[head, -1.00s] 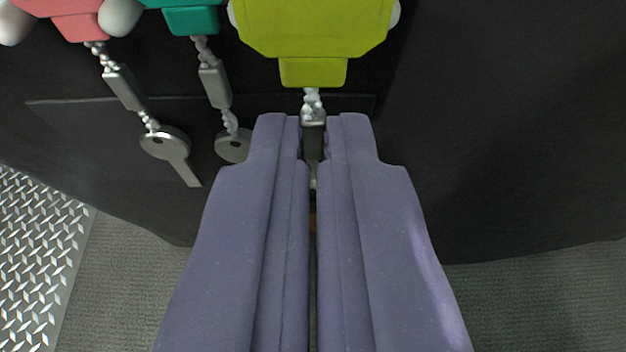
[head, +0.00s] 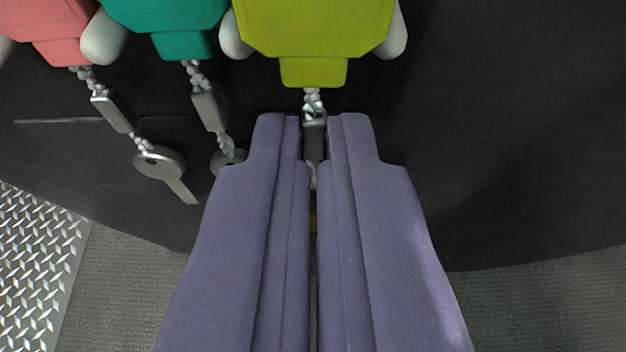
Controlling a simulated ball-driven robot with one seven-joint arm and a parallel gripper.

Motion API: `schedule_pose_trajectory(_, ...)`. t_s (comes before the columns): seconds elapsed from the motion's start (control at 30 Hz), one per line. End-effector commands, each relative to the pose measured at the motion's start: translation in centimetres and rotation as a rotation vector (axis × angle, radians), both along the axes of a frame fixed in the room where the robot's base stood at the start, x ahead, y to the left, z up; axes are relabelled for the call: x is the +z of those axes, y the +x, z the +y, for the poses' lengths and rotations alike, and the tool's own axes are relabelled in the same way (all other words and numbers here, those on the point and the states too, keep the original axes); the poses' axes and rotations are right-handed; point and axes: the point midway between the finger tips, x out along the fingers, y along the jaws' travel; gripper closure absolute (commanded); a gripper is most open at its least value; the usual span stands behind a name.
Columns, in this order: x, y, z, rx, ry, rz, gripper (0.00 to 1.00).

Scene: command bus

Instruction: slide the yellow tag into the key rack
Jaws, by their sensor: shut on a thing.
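The yellow tag (head: 315,28) is a yellow-green plate at the top middle of the head view, its upper part cut off by the frame. A short chain (head: 313,102) hangs from its lower tab to a dark metal link. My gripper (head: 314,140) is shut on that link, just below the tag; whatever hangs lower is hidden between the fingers. Of the key rack, pale rounded pegs (head: 395,38) show at both sides of the yellow tag. Whether the tag is seated between them or in front of them, I cannot tell.
A teal tag (head: 170,25) and a red tag (head: 52,30) hang to the left, with chains and keys (head: 160,168). A black panel (head: 500,130) lies behind. Grey carpet and a metal tread plate (head: 35,260) are below. The right side is clear.

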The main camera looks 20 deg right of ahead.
Motion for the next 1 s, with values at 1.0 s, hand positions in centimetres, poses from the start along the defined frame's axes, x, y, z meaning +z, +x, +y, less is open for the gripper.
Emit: schedule_pose_trajectory(1.0, 0.0, 0.78, -0.24, 0.0, 0.0, 0.0, 1.0)
